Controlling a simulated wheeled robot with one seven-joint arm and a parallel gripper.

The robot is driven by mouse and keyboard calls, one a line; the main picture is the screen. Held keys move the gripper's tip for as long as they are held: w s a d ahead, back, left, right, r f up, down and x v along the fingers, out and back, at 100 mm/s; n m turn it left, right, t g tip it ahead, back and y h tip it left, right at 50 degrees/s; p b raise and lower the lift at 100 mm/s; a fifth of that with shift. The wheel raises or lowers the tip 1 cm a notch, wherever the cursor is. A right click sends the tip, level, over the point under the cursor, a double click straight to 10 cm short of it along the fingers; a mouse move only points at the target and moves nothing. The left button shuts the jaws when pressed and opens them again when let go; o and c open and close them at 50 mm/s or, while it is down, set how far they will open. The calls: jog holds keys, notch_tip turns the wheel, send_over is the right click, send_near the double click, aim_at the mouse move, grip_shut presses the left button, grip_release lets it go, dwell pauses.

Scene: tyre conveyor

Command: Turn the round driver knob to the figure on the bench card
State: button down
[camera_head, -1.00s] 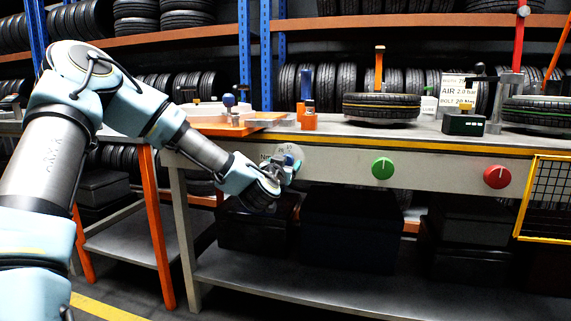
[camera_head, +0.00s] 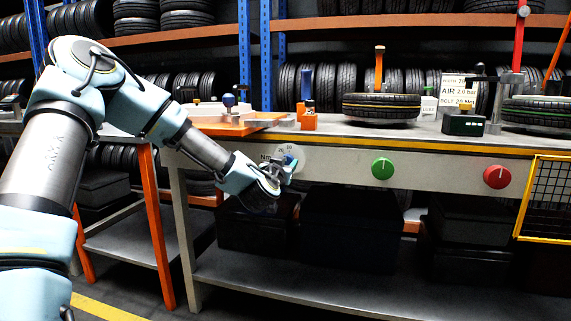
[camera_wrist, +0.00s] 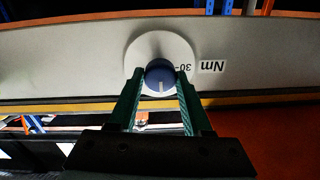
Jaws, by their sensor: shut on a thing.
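The round driver knob (camera_wrist: 160,72) is blue with a white pointer line, on a pale round dial (camera_wrist: 140,50) in the bench's front panel. In the wrist view, its line points down the picture, between my fingers. A 30 mark and an upside-down Nm label (camera_wrist: 211,67) lie right of it; other figures are hidden or unreadable. My gripper (camera_wrist: 160,82) is shut on the knob, one green finger each side. In the head view my gripper (camera_head: 282,172) covers much of the knob and dial. The bench card (camera_head: 459,89) reads AIR 2.0 bar and BOLT 20 Nm; its top line is unclear.
A green knob (camera_head: 382,168) and a red knob (camera_head: 497,176) sit further right on the same panel. A yellow mesh guard (camera_head: 546,200) stands at the far right. Tyres (camera_head: 381,106) and tools stand on the bench above. Dark boxes (camera_head: 349,225) lie below the panel.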

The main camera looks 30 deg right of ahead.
jog(key=shift+n, duration=4.1)
jog(key=shift+c, duration=1.7)
grip_release()
